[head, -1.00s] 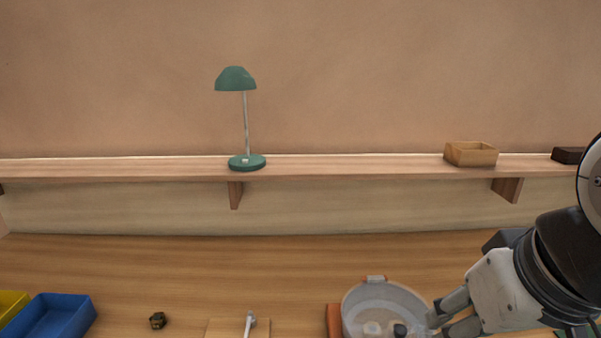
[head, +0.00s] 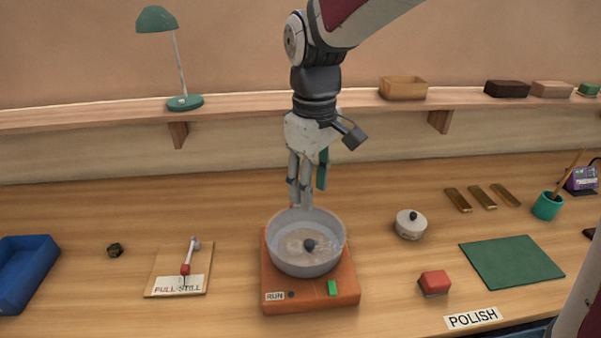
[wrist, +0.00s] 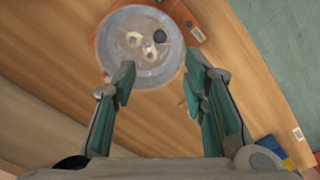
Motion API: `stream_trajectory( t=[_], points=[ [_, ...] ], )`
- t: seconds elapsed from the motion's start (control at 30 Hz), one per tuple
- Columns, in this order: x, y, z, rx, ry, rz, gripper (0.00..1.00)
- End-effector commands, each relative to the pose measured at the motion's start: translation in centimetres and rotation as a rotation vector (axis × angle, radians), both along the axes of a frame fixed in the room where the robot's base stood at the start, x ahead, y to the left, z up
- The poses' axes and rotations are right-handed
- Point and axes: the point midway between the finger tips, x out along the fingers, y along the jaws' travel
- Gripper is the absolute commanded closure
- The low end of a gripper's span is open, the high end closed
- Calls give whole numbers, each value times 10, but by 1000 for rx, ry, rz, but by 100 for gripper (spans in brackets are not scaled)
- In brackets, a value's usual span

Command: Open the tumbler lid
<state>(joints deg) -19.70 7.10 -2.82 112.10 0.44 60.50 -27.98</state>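The tumbler (head: 277,247) is a grey round drum on an orange base (head: 312,297) with a RUN label and a green button. Its top looks see-through, with a dark round piece and pale rings showing inside; I cannot clearly make out the lid's edge. The drum also shows in the wrist view (wrist: 112,62), just beyond my fingertips. My gripper (head: 302,196) points down above the drum's back rim. In the wrist view my gripper (wrist: 160,76) is open, its green-padded fingers apart and nothing between them. Contact with the rim cannot be told.
Left of the tumbler is a board with a lever (head: 187,262), then a blue bin (head: 28,272). To the right are a white lidded pot (head: 410,226), a red block (head: 434,283) and a green mat (head: 512,264). A shelf (head: 235,107) runs behind my arm.

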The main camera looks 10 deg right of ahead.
Motion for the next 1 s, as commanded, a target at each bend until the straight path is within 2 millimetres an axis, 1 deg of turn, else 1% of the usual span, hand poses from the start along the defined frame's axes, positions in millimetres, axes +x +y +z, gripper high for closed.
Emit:
stream_trajectory(
  t=[0.17,0.27,0.7,0.83,1.0],
  points=[
    [1,3,-10,-3,8,12,60],
    [1,3,-24,-3,10,11,60],
    [0,2,-107,-4,9,9,60],
    [0,2,-125,-3,8,9,60],
    [1,2,-137,-2,6,10,60]
  ],
)
